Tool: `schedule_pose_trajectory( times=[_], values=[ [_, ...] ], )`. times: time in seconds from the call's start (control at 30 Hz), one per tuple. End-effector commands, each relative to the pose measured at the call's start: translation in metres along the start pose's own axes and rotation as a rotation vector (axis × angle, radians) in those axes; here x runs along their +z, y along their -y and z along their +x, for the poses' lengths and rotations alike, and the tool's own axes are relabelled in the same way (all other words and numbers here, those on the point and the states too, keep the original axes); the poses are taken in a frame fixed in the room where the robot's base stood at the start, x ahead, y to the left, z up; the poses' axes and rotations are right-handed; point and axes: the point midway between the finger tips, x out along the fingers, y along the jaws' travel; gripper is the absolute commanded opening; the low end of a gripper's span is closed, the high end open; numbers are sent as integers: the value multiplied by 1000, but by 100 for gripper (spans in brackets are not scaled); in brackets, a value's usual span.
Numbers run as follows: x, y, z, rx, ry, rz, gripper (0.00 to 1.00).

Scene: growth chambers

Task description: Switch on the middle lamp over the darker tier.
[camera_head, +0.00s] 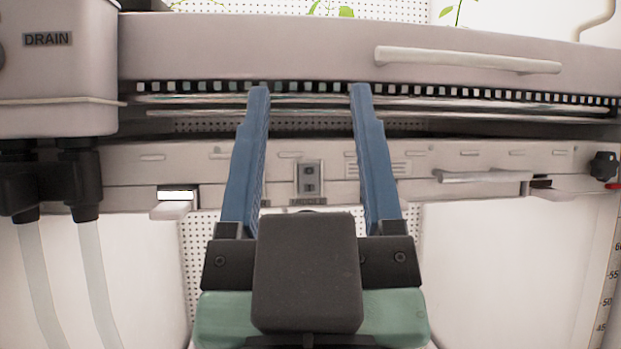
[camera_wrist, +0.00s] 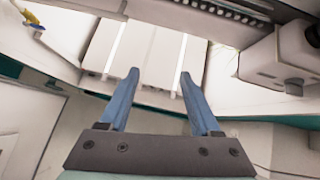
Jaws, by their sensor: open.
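A small grey switch plate (camera_head: 310,178) with two dark marks is set in the pale front rail (camera_head: 500,165) under the shelf in the head view. A label below it is partly hidden and seems to read MIDDLE. My gripper (camera_head: 309,88) has two blue fingers, open and empty. In the head view the fingers pass left and right of the plate and their tips overlap the slotted shelf edge. Contact cannot be told. In the wrist view my gripper (camera_wrist: 160,75) is open before a pale panel with bright strips (camera_wrist: 147,50); no switch can be made out there.
A box marked DRAIN (camera_head: 55,65) with black fittings and clear hoses stands at the left. A long handle (camera_head: 467,60) is on the upper drawer front. A black knob (camera_head: 604,165) is at the far right. Small tabs stick out below the rail.

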Motion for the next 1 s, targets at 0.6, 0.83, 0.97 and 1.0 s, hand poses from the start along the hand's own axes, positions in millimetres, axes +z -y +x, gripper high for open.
schedule_pose_trajectory(
  times=[0.6,0.83,0.97,1.0],
  values=[
    [44,-10,21,-197,354,-611,0],
    [51,-14,11,-329,456,-831,0],
    [50,-17,2,-415,501,-947,0],
    [50,-18,0,-442,514,-983,0]
  ],
)
